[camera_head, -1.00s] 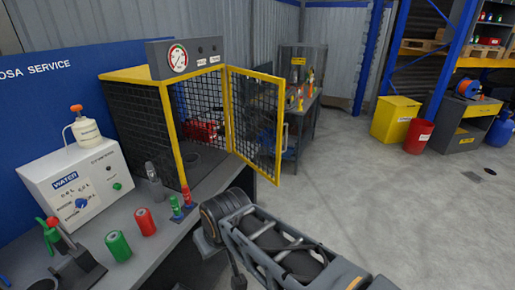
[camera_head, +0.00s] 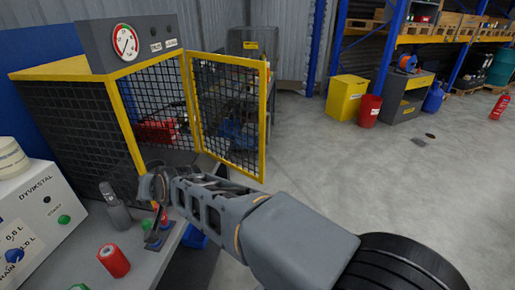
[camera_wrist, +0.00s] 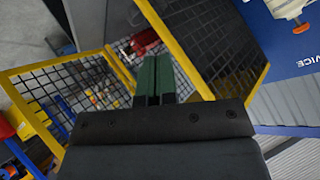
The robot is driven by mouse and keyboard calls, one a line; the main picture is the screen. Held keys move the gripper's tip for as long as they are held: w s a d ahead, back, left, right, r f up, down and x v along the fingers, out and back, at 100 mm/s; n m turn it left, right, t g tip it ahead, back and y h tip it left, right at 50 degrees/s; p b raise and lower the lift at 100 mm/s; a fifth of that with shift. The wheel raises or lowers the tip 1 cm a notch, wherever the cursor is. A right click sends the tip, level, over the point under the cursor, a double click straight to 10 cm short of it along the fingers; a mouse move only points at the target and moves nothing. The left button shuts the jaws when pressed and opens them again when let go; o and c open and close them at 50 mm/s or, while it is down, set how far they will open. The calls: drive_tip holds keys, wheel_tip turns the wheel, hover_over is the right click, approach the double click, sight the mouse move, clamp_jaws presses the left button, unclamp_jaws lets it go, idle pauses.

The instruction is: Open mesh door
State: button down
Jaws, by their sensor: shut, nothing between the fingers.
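The mesh door (camera_head: 230,112) has a yellow frame and black wire mesh. It stands swung outward to the right of the cage (camera_head: 70,115), whose front opening shows. In the wrist view the door (camera_wrist: 75,90) is at the left and the yellow cage post (camera_wrist: 172,45) is beyond the fingers. My gripper (camera_head: 157,190) is low in front of the opening, left of the door. In the wrist view its green fingers (camera_wrist: 155,78) are together and empty. I cannot tell whether they touch the door or the post. A red object (camera_head: 158,131) sits inside the cage.
A gauge box (camera_head: 125,45) is on top of the cage. A red can (camera_head: 113,260) and a grey bottle (camera_head: 115,208) stand on the bench near my arm. A yellow bin (camera_head: 346,97) and a red bin (camera_head: 369,110) stand further back.

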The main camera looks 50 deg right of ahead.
drive_tip(key=w+d+m+t+h+b, duration=0.1)
drive_tip(key=w+d+m+t+h, duration=0.1)
drive_tip(key=w+d+m, duration=0.25)
drive_tip(key=m+g+h+b, duration=0.7)
drive_tip(key=m+g+h, duration=0.4)
drive_tip(key=m+h, duration=0.95)
approach(259, 139)
drive_tip(key=d+r+m+y+p, duration=0.1)
drive_tip(key=d, duration=0.1)
drive_tip(key=d+r+m+y+p, duration=0.1)
drive_tip(key=d, duration=0.1)
drive_tip(key=d+r+m+y+p, duration=0.1)
drive_tip(key=d, duration=0.1)
drive_tip(key=shift+w+r+m+y, duration=0.1)
drive_tip(key=shift+w+m+y, duration=0.15)
drive_tip(key=shift+m, duration=0.15)
drive_tip(key=shift+d, duration=0.5)
drive_tip(key=shift+d, duration=0.15)
